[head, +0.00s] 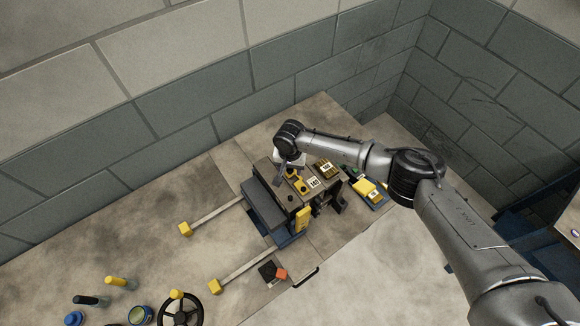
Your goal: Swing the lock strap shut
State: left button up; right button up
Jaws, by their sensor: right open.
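A dark block-like mould (266,207) with grey and tan plates stands on the worktable. A yellow upright piece (303,219) is on its near right side; it looks like the lock strap, but it is too small to tell whether it is swung open or shut. My right gripper (291,166) points down over the back of the mould's top, below its dark wrist. It is open, with its fingertips partly hidden, and I cannot tell whether it touches the mould. My left gripper is not in view.
Two rails with yellow end blocks (185,229) reach left from the mould. A yellow device (368,190) lies right of it. An orange item (281,274), a black handwheel (181,311) and several bottles (92,300) are nearer.

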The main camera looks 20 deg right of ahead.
jog(key=shift+c, duration=0.5)
grip_shut()
